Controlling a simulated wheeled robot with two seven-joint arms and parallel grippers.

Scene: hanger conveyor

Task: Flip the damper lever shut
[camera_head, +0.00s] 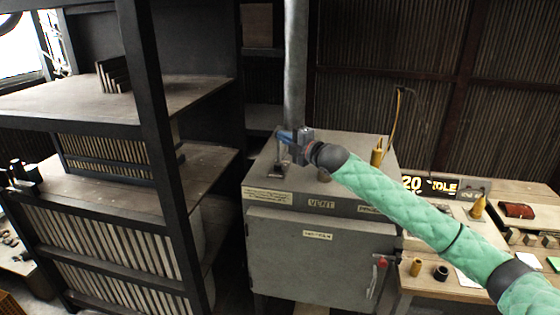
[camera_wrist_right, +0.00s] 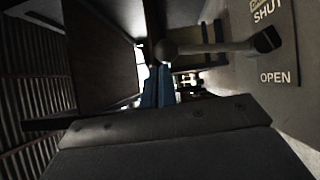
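The damper lever stands on the top of the grey cabinet (camera_head: 262,192). In the head view I see its dark base (camera_head: 277,170) and a thin rod above it. In the right wrist view the lever (camera_wrist_right: 215,47) runs from a pivot at the right to a round knob at the left. A plate (camera_wrist_right: 275,45) beside it reads SHUT and OPEN. My right gripper (camera_head: 286,137) is at the lever's upper end. Its blue fingertips (camera_wrist_right: 158,87) are close together beside the knob, with nothing seen between them; I cannot tell whether they touch it. My left gripper is not in view.
A vertical pipe (camera_head: 295,65) rises behind the lever. A dark shelf rack (camera_head: 160,150) stands close at the left. A yellow fitting with a hose (camera_head: 377,157) is on the cabinet's right side. A workbench (camera_head: 515,190) with small items is at the right.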

